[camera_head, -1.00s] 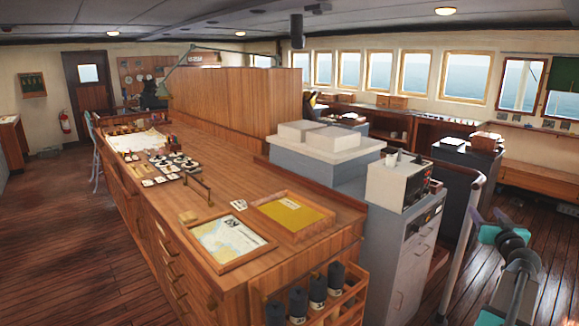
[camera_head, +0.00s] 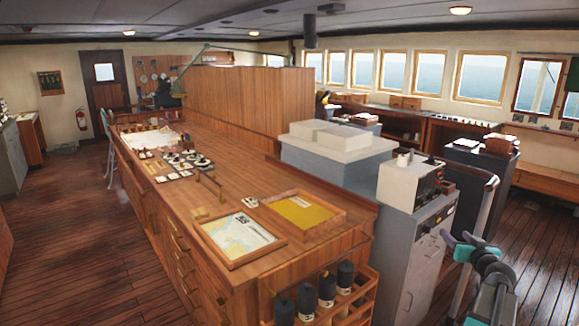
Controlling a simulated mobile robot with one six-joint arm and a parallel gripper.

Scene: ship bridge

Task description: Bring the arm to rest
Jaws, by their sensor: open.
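My gripper (camera_head: 459,241) shows at the lower right, at the far end of my grey and teal arm (camera_head: 495,295). Its purple fingertips stand apart, and nothing shows between them. It is in front of the grey cabinet's right side in the picture, close to a pale upright handrail (camera_head: 474,240). I cannot tell whether it touches the rail. The lower part of my arm runs out of the bottom of the picture.
A long wooden chart counter (camera_head: 225,195) fills the middle, with framed charts (camera_head: 238,238) and small items on top. Wooden floor (camera_head: 70,240) is clear at left.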

